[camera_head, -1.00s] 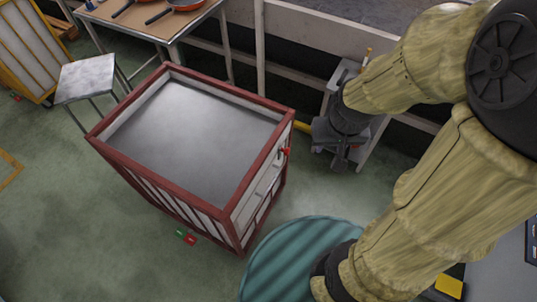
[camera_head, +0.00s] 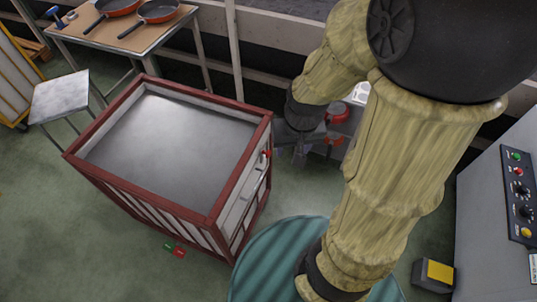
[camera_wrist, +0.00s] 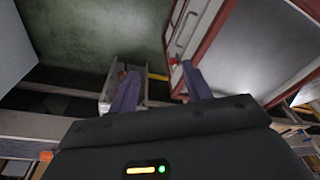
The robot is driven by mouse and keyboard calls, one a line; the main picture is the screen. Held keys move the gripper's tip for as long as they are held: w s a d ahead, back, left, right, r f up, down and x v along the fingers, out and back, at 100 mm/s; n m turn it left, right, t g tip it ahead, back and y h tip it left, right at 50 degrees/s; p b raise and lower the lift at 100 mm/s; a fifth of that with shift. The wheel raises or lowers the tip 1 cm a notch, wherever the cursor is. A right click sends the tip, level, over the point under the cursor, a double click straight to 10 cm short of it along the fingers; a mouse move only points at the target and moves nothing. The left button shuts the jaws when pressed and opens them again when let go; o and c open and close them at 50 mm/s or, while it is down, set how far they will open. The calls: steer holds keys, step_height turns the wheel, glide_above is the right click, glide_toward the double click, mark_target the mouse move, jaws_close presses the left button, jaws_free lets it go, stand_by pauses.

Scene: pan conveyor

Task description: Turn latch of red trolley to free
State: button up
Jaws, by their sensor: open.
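The red trolley (camera_head: 215,212) has a red frame, pale side panels and a grey top, and stands left of centre in the head view. A small red knob (camera_head: 267,154), which looks like the latch, sits on its right side near the top. My gripper (camera_head: 300,150) is just right of that side, apart from the knob and partly hidden by my arm. In the wrist view my gripper (camera_wrist: 162,90) is open, with nothing between its two fingers. The knob (camera_wrist: 174,62) shows beyond the fingertips, nearer the right finger. Its turned position is too small to tell.
A table (camera_head: 150,42) with two pans stands behind the trolley, and a metal stool (camera_head: 60,97) is to its left. Red round parts (camera_head: 337,112) lie behind my gripper. A control panel (camera_head: 519,195) is at the far right. A small green-and-red piece (camera_head: 175,250) shows at the trolley's foot.

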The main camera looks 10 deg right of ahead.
step_height(320, 180, down, 14)
steer(key=w+d+m+g+y+b, duration=0.1)
steer(key=d+m+g+y+b, duration=0.15)
steer(key=m+b, duration=0.35)
steer(key=m+t+y+b, duration=1.15)
steer(key=m+b, duration=0.25)
steer(key=m, duration=0.4)
glide_toward(270, 154)
steer(key=w+v, duration=0.1)
steer(key=v, duration=0.6)
steer(key=shift+s+d+f, duration=0.1)
steer(key=shift+d+f, duration=0.05)
steer(key=shift+f, duration=0.15)
steer(key=b+x, duration=0.1)
steer(key=x, duration=1.6)
steer(key=shift+a+r, duration=0.1)
steer(key=shift+a, duration=0.3)
steer(key=shift+d, duration=0.1)
jaws_close()
